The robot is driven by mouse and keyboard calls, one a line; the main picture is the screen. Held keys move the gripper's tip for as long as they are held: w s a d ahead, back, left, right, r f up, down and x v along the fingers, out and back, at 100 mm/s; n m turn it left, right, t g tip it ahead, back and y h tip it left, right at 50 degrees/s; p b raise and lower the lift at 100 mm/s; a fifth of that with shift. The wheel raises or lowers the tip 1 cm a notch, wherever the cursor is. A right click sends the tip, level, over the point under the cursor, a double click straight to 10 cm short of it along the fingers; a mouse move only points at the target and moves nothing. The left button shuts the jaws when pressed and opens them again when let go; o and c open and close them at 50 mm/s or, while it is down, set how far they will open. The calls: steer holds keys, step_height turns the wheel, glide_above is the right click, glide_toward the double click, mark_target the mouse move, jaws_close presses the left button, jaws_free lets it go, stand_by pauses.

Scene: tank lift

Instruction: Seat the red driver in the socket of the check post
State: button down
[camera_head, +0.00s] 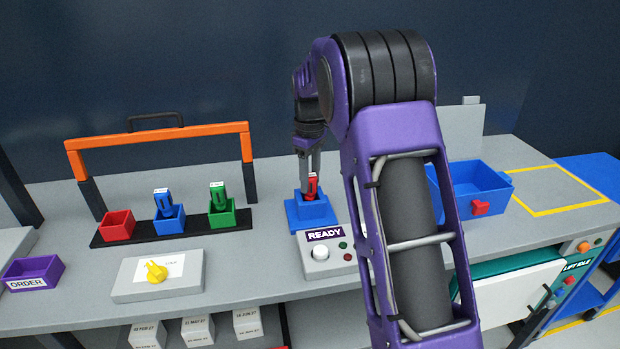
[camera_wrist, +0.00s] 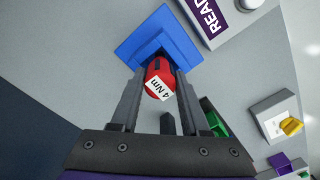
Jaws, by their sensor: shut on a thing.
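The red driver (camera_head: 313,184) stands in or just over the blue check post (camera_head: 311,216) at the middle of the bench. My gripper (camera_head: 310,168) is shut on the driver from above. In the wrist view the red driver (camera_wrist: 159,77), its end cap marked "4 Nm", sits between the two fingers (camera_wrist: 160,90). The blue post (camera_wrist: 152,45) is right beyond it. The driver's lower part is hidden, so I cannot tell how deep it sits in the socket.
A grey box marked READY (camera_head: 325,255) stands in front of the post. A rack holds an empty red holder (camera_head: 117,225), a blue driver (camera_head: 163,203) and a green driver (camera_head: 219,196) under an orange handle bar (camera_head: 160,135). A blue bin (camera_head: 480,190) stands right.

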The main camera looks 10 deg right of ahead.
steer(key=shift+r, duration=0.1)
steer(key=shift+c, duration=2)
jaws_free()
step_height(320, 180, up, 12)
steer(key=p, duration=0.1)
steer(key=shift+p, duration=0.3)
